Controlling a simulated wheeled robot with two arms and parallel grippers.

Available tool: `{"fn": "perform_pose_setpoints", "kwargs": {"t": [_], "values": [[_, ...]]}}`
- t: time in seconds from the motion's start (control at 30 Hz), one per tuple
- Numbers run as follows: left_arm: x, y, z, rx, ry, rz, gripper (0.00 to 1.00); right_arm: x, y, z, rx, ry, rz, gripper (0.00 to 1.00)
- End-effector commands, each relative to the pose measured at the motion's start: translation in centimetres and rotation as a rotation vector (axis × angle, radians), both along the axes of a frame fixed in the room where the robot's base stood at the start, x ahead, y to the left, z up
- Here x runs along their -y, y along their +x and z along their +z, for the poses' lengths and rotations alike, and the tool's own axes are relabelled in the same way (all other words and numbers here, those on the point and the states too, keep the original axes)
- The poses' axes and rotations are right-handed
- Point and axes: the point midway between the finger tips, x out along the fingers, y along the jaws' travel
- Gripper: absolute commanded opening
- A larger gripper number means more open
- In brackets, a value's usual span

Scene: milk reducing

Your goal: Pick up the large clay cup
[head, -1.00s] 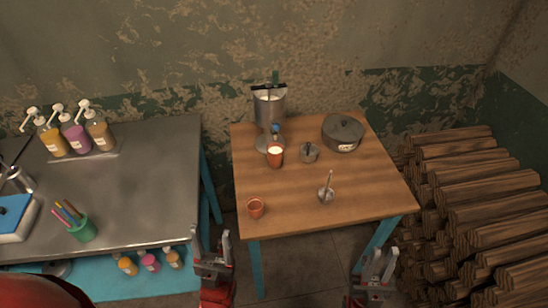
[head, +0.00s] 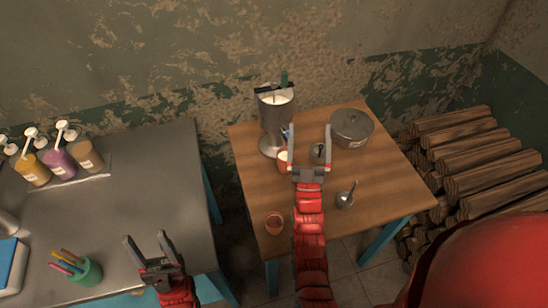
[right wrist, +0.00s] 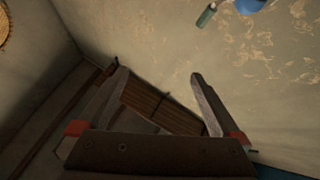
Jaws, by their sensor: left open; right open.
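The larger clay cup (head: 282,159), with white at its top, stands on the wooden table beside the metal dispenser. My right gripper (head: 309,129) is open in the head view and partly covers the cup's right side. I cannot tell its height above the table. In the right wrist view its spread fingers (right wrist: 160,76) have nothing between them, and no cup shows there. A smaller clay cup (head: 274,225) stands near the table's front left corner. My left gripper (head: 146,238) is open and empty, in front of the metal table.
The dispenser (head: 271,120) stands behind the larger cup. Firewood (head: 470,160) is stacked at right.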

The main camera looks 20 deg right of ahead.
Motion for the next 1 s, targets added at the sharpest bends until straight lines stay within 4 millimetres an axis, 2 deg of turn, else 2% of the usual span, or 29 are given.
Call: {"fn": "perform_pose_setpoints", "kwargs": {"t": [0.1,0.23,0.4,0.5,0.6,0.73,0.87,1.0], "values": [[0.0,0.0,0.6,0.0,0.0,0.0,0.6,2.6,3.7,-1.1,-0.176,0.008,-0.094,1.0],[0.0,0.0,1.2,0.0,0.0,0.0,0.6,5.6,7.6,-3.3,-0.414,0.014,-0.178,1.0],[0.0,0.0,2.0,0.0,0.0,0.0,0.6,9.3,10.9,-6.6,-0.755,0.03,-0.231,1.0],[0.0,0.0,2.5,0.0,0.0,0.0,0.6,10.9,11.6,-8.8,-0.984,0.039,-0.214,1.0],[0.0,0.0,3.1,0.0,0.0,0.0,0.6,11.5,11.4,-10.6,-1.202,0.046,-0.145,1.0],[0.0,0.0,3.7,0.0,0.0,0.0,0.6,10.7,9.9,-12.0,-1.444,0.047,0.012,1.0],[0.0,0.0,4.3,0.0,0.0,0.0,0.6,8.7,7.4,-11.6,-1.619,0.032,0.226,1.0],[0.0,0.0,4.7,0.0,0.0,0.0,0.6,6.2,4.6,-10.1,-1.72,0.004,0.453,1.0]]}}
